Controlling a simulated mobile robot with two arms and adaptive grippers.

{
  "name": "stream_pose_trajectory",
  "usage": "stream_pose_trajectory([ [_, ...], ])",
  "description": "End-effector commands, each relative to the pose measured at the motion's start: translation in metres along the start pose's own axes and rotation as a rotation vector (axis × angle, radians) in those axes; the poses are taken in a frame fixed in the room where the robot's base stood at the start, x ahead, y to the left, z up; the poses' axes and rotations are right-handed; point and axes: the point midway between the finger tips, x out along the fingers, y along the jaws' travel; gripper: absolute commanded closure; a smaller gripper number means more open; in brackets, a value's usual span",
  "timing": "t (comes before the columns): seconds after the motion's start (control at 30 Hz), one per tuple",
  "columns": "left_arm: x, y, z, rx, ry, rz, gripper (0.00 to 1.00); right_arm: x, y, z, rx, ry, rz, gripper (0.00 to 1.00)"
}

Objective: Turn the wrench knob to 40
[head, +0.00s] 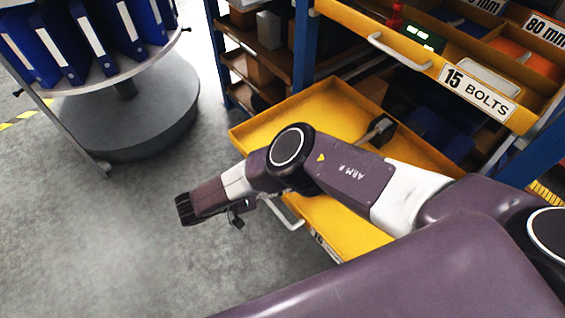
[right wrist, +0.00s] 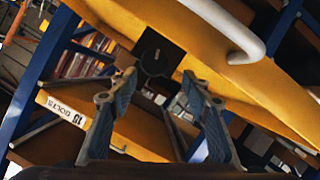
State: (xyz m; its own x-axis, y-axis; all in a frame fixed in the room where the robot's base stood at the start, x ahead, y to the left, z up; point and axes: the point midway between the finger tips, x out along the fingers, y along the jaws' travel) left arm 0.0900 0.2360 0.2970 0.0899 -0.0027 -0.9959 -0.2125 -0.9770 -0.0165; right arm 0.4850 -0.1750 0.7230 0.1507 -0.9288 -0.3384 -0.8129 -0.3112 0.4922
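In the head view, a black block with a pale metal bar (head: 376,130) sits inside the pulled-out lower yellow drawer (head: 318,100), partly behind my right arm. The right wrist view, which looks upside down, shows a black square plate with a dark round knob (right wrist: 156,60) on the yellow drawer. I cannot read any setting on it. My right gripper (right wrist: 160,82) is open and empty, its two fingers apart either side of the plate's lower edge, apparently without contact. In the head view my right arm crosses over the drawer, and its gripper is hardly visible. My left gripper is not in view.
The lower drawer's handle (head: 285,214) faces the floor. A round rack of blue binders (head: 105,75) stands at left. The grey floor is clear.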

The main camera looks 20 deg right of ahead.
Motion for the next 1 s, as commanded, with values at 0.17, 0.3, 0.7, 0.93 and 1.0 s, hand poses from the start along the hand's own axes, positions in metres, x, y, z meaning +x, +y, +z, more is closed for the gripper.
stream_pose_trajectory([
  [0.17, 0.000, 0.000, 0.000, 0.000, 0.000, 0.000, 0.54, -0.008, 0.010, -0.026, -0.003, 0.011, -0.007, 0.56],
  [0.3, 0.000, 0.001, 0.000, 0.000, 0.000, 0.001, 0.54, -0.017, 0.018, -0.047, -0.006, 0.017, -0.017, 0.56],
  [0.7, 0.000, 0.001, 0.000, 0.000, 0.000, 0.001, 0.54, -0.028, 0.030, -0.072, -0.013, 0.023, -0.026, 0.56],
  [0.93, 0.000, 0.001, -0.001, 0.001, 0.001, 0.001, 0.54, -0.028, 0.030, -0.072, -0.014, 0.023, -0.026, 0.56],
  [1.0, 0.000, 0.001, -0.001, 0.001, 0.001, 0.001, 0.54, -0.029, 0.030, -0.069, -0.016, 0.012, -0.027, 0.56],
])
